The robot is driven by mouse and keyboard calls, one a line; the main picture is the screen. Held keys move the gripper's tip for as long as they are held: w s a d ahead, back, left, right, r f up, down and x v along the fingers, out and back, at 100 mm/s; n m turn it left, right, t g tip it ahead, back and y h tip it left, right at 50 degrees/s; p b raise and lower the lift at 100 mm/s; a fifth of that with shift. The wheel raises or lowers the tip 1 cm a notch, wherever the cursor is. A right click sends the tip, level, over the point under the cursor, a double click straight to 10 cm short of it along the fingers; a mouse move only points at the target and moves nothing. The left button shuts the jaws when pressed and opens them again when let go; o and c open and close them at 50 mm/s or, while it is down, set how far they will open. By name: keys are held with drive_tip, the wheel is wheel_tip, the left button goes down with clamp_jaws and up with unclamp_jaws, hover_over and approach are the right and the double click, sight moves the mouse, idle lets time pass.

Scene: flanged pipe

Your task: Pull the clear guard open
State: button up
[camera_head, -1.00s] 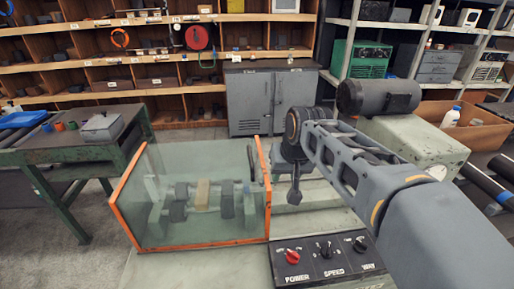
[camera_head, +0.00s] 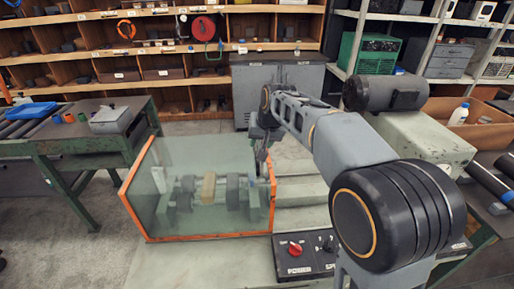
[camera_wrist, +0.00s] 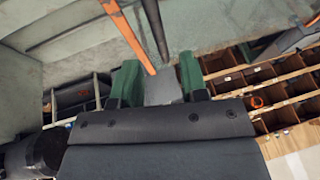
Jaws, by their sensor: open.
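The clear guard (camera_head: 160,210) is a see-through box with orange edges over a flanged pipe (camera_head: 210,190) on the machine bed. It stands down around the pipe. My gripper (camera_head: 262,150) is at the guard's upper right end, small and partly hidden in the head view. In the wrist view my gripper (camera_wrist: 160,78) has its two green fingers spread apart. A dark bar (camera_wrist: 154,30), which looks like the guard's handle, runs down toward the gap between them. An orange guard edge (camera_wrist: 125,30) lies just left of it. Whether the fingers touch the bar I cannot tell.
A control panel (camera_head: 305,256) with a red knob sits in front, below my arm. A green workbench (camera_head: 75,140) stands at left. A grey motor (camera_head: 385,93) and housing are at right. A grey cabinet (camera_head: 280,85) and shelves stand behind.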

sight(257, 150)
drive_tip(key=shift+x, duration=2.3)
clamp_jaws()
